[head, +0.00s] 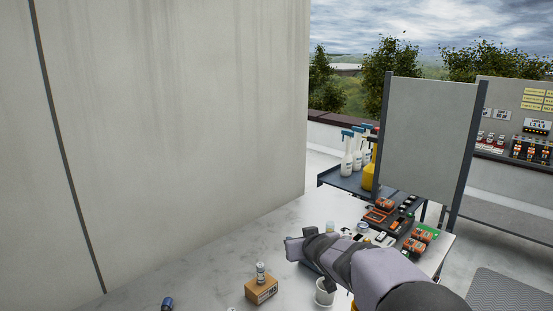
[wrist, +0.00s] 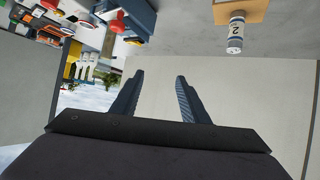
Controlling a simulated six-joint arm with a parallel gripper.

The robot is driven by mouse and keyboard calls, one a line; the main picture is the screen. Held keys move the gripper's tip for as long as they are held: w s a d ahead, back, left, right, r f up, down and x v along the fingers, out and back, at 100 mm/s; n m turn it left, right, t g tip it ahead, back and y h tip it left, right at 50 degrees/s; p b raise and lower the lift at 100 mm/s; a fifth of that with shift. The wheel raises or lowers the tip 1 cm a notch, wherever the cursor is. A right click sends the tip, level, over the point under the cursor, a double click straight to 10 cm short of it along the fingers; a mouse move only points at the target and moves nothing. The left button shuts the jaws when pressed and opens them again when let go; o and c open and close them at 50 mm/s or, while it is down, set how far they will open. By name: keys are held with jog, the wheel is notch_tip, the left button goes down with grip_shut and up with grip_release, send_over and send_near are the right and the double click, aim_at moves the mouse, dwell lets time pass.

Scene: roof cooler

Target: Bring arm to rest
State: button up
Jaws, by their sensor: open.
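My arm reaches in from the lower right of the head view, and my gripper (head: 290,246) is above the table (head: 205,277), pointing left toward the large pale wall. In the wrist view my gripper (wrist: 160,88) has its two dark blue fingers apart, with nothing between them. The wrist picture is upside down. A small brown block (head: 261,291) with a grey-white cylinder (head: 261,272) upright on it stands on the table, apart from my gripper. The cylinder, marked 2, also shows in the wrist view (wrist: 236,35).
A white cup (head: 325,293) stands close below my forearm. A blue-capped item (head: 167,303) is at the bottom edge. Orange and black parts (head: 384,205) crowd the table's right. Spray bottles (head: 347,158) stand on a cart. A grey panel (head: 429,133) rises behind the table's right side.

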jog(key=s+d+f+g+h+p, duration=0.1)
jog(key=s+d+f+g, duration=0.2)
jog(key=s, duration=0.7)
jog(key=s+d+f+m+g+h+p, duration=0.1)
jog(key=s+d+f+g, duration=0.2)
jog(key=s, duration=0.7)
jog(key=s+d+f+m+g, duration=0.1)
jog(key=s+d+f+g, duration=0.2)
jog(key=s, duration=0.7)
notch_tip(320, 180, down, 2)
jog(key=shift+h+p, duration=0.4)
jog(key=s+a+f+g, duration=0.1)
jog(key=s+g, duration=0.2)
jog(key=s, duration=0.7)
jog(key=shift+s+f+m+y+p, duration=0.3)
jog(key=shift+f+y, duration=0.05)
jog(key=shift+y, duration=0.05)
jog(key=shift+o, duration=0.7)
jog(key=shift+a, duration=0.1)
jog(key=shift+r, duration=0.1)
